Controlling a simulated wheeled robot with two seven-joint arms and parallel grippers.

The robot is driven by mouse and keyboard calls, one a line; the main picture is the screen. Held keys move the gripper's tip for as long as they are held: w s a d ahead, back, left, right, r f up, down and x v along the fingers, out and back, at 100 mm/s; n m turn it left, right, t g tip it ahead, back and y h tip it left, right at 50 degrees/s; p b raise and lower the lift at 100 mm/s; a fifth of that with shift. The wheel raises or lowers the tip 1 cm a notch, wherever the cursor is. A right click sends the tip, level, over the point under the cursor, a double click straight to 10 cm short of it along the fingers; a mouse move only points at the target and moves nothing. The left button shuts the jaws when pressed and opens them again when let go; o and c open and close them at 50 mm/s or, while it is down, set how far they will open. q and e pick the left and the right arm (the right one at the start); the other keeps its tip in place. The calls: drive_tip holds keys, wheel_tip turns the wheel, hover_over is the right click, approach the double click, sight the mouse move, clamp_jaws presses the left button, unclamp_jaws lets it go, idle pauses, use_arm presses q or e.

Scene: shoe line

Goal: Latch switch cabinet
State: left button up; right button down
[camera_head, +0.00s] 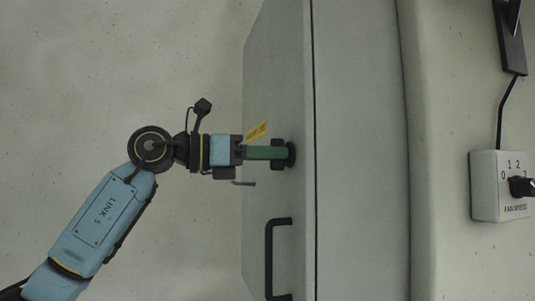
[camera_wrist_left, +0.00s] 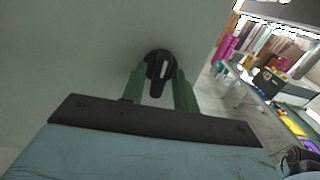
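The grey switch cabinet (camera_head: 360,120) stands in the middle of the head view. Its narrow face (camera_head: 276,75) carries a black bar handle (camera_head: 270,258) and, above it, a round black latch knob (camera_head: 291,154). In the left wrist view the knob (camera_wrist_left: 159,66) has a white mark and a lever hanging downward. My left gripper (camera_head: 279,153) reaches in from the left. Its green fingers (camera_wrist_left: 160,92) stand apart on either side of the lever, with a small gap seeming to show. Contact is hard to judge. My right gripper is not in view.
A yellow label (camera_head: 257,131) and a small grey bent piece (camera_head: 243,183) show near my left gripper. A fan speed box (camera_head: 497,186) is at the right. In the left wrist view, a table (camera_wrist_left: 238,92) and shelves of coloured goods stand in the background.

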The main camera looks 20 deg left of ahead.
use_arm(q)
drive_tip(key=shift+o, duration=0.4)
drive_tip(key=b+v, duration=0.3)
drive_tip(key=v, duration=1)
drive_tip(key=shift+a, duration=0.2)
drive_tip(key=shift+s, duration=0.15)
